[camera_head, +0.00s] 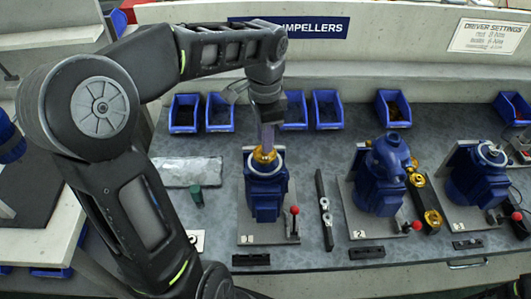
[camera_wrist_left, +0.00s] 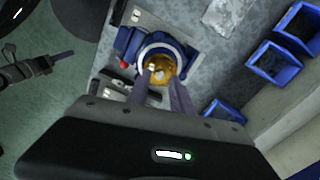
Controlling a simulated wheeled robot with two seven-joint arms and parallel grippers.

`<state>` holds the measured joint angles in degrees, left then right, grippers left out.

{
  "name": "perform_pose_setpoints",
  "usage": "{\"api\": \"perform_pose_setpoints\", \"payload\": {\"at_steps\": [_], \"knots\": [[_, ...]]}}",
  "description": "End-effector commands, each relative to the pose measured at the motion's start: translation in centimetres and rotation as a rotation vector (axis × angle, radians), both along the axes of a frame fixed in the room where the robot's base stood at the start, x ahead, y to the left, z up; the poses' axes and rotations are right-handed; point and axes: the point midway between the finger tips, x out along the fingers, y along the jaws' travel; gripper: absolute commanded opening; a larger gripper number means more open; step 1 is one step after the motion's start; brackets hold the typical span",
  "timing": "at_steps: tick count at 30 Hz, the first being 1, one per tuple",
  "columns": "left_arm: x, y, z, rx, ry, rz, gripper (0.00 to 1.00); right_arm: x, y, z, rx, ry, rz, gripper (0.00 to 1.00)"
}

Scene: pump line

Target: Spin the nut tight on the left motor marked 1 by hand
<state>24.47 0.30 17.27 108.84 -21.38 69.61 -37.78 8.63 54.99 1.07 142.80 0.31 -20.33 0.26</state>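Motor 1 (camera_head: 267,190) is the blue motor on the left grey plate marked 1, standing upright. A gold impeller (camera_head: 265,156) sits on its top; it also shows in the left wrist view (camera_wrist_left: 159,64). A small pale nut (camera_wrist_left: 155,74) shows at the middle of the impeller. My left gripper (camera_head: 267,143) points down over the impeller. In the left wrist view its two fingers (camera_wrist_left: 160,80) stand apart around the nut, with gold showing between them; I cannot tell whether they touch it. A dark jointed part with a grey finger-like tip, perhaps my right gripper (camera_wrist_left: 50,62), shows at the left.
Motor 2 (camera_head: 382,185) and motor 3 (camera_head: 477,180) stand to the right. Red-knobbed levers (camera_head: 295,211) stand by the plates. A black bar with rings (camera_head: 325,208) lies between plates 1 and 2. Blue bins (camera_head: 220,112) line the back. A green cylinder (camera_head: 196,194) stands at left.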

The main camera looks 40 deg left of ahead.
Motion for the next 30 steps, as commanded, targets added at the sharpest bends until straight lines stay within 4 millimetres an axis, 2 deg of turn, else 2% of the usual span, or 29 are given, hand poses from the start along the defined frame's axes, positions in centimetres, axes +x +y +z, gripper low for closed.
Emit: {"api": "perform_pose_setpoints", "payload": {"at_steps": [1,5,27,30], "knots": [[-0.02,0.00,-0.67,0.000,0.001,0.000,0.26,0.03,0.02,-0.48,0.001,-0.001,0.001,0.36],[-0.03,0.01,-1.07,0.000,0.001,0.000,0.26,0.07,0.04,-0.64,0.002,-0.003,0.001,0.36],[0.00,0.00,-1.00,0.000,0.000,0.000,0.26,0.07,0.03,-0.43,0.002,-0.002,0.001,0.36],[0.00,0.00,-1.00,0.000,0.000,0.000,0.18,0.06,0.04,-0.43,0.002,-0.002,0.001,0.36]]}}
